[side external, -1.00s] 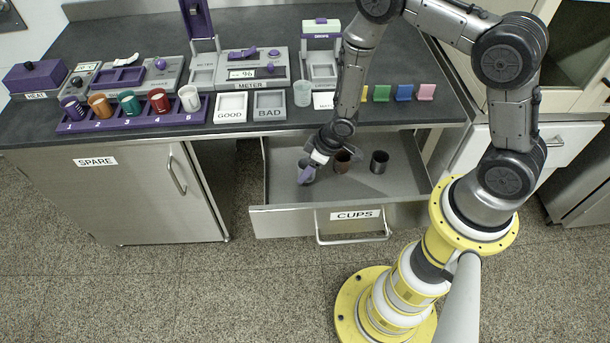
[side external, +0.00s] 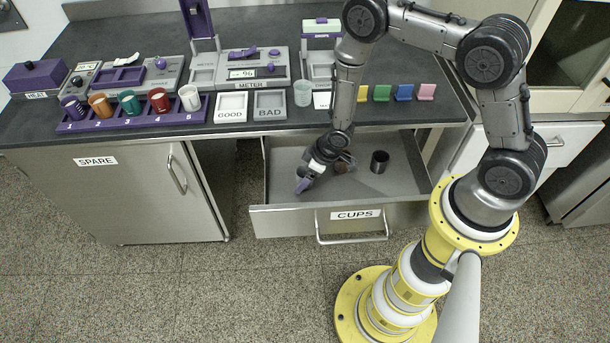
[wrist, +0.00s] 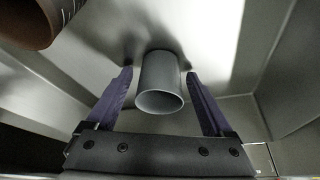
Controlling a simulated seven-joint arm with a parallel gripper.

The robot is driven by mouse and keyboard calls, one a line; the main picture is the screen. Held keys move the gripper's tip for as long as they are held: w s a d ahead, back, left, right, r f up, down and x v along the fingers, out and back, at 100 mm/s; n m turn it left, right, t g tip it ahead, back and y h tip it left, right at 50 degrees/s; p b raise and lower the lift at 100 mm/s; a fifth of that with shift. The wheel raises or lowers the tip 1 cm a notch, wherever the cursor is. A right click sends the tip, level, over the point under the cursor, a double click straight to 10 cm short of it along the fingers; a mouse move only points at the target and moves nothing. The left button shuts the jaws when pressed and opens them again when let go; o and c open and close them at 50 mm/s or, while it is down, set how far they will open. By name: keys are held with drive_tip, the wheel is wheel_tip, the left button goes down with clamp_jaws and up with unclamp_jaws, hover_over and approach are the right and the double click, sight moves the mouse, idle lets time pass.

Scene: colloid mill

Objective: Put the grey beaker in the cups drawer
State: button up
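The grey beaker (wrist: 160,85) shows in the wrist view between my gripper's two purple fingers, with a gap on each side. It is inside the open cups drawer (side external: 283,222), and its mouth faces the camera. My gripper (side external: 303,186) is low in the left part of the drawer in the side view, tilted, with its fingers apart. In that view the gripper mostly hides the beaker. Whether the beaker's base rests flat on the drawer floor is hard to tell.
A brown cup (wrist: 32,22) stands close by in the drawer, mostly behind my gripper in the side view. A dark grey cup (side external: 380,162) stands further right. The drawer's right front floor is clear. A purple rack (side external: 75,126) with several cups is on the counter.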

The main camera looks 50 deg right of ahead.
drive_tip(key=s+d+r+m+t+h, duration=0.1)
drive_tip(key=s+d+r+h, duration=0.2)
drive_tip(key=r, duration=1.3)
drive_tip(key=s+d+r+m, duration=0.25)
drive_tip(key=s+r, duration=0.25)
drive_tip(key=r, duration=1.2)
drive_tip(key=s+r, duration=0.4)
drive_tip(key=s, duration=0.4)
drive_tip(key=s+a+r+m+y, duration=0.1)
drive_tip(key=s+r, duration=0.4)
drive_tip(key=s, duration=0.2)
drive_tip(key=shift+s+a+r, duration=0.15)
drive_tip(key=shift+s+a, duration=0.15)
drive_tip(key=shift+s, duration=0.05)
